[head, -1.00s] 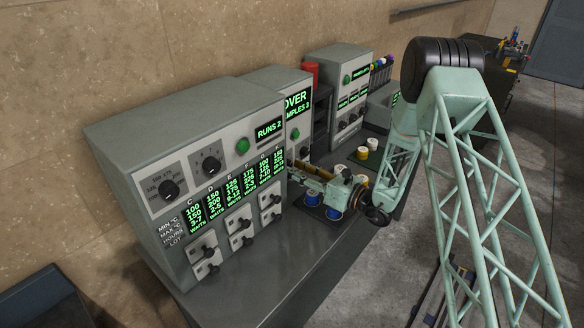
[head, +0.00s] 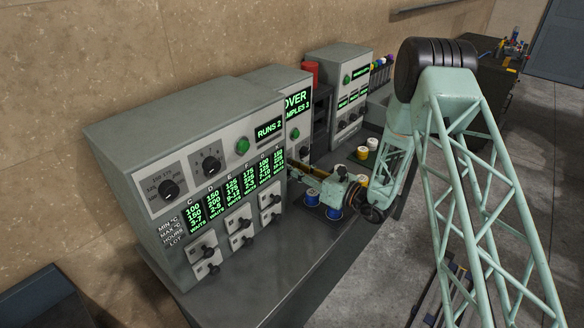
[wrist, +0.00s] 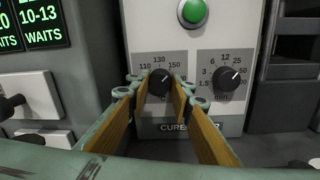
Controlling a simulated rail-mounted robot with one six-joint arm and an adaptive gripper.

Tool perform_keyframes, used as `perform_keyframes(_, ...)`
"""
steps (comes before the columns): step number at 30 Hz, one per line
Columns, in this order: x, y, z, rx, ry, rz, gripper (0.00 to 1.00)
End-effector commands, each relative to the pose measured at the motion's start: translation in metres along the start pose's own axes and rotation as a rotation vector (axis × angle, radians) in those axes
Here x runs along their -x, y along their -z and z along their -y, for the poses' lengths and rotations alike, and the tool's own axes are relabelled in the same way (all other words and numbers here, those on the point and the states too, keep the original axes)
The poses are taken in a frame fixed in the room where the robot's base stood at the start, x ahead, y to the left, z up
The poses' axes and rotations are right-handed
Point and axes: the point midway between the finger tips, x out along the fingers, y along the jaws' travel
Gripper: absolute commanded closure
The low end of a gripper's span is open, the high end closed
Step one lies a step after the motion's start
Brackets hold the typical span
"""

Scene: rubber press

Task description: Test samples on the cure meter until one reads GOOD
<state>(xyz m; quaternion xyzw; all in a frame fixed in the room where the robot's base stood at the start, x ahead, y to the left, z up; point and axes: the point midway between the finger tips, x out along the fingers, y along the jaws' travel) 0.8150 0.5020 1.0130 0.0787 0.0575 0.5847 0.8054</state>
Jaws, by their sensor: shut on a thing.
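The cure meter (head: 301,120) is the middle grey machine. Its screen partly shows "OVER" and "MPLES" with a number I cannot read surely. In the wrist view its front (wrist: 185,60) has a green button (wrist: 193,12), a left dial knob (wrist: 160,83) marked 110, 130, 150, and a right minutes knob (wrist: 229,78). My gripper (wrist: 165,90) is shut around the left knob; the fingers hide part of it and the "CURE" label. The left knob's pointer leans up and right. My gripper (head: 296,172) reaches the meter's front in the head view.
A large grey machine (head: 180,145) with "RUNS 2" and green WAITS columns stands close on the left. Blue spools (head: 331,213) lie below my gripper, with white and yellow ones (head: 363,153) behind. Another control cabinet (head: 338,80) stands farther back. The bench's front part (head: 260,285) is clear.

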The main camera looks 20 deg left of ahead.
Motion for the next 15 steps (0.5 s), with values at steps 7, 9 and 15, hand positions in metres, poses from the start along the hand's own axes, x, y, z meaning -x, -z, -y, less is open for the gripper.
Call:
perform_keyframes(7, 0.0000, 0.0006, 0.0002, 0.022, 0.000, -0.001, 0.90)
perform_keyframes(9, 0.0000, 0.0008, 0.0003, 0.038, 0.000, -0.001, 0.90)
perform_keyframes(15, -0.0002, 0.0008, 0.0007, 0.109, 0.001, -0.004, 0.90)
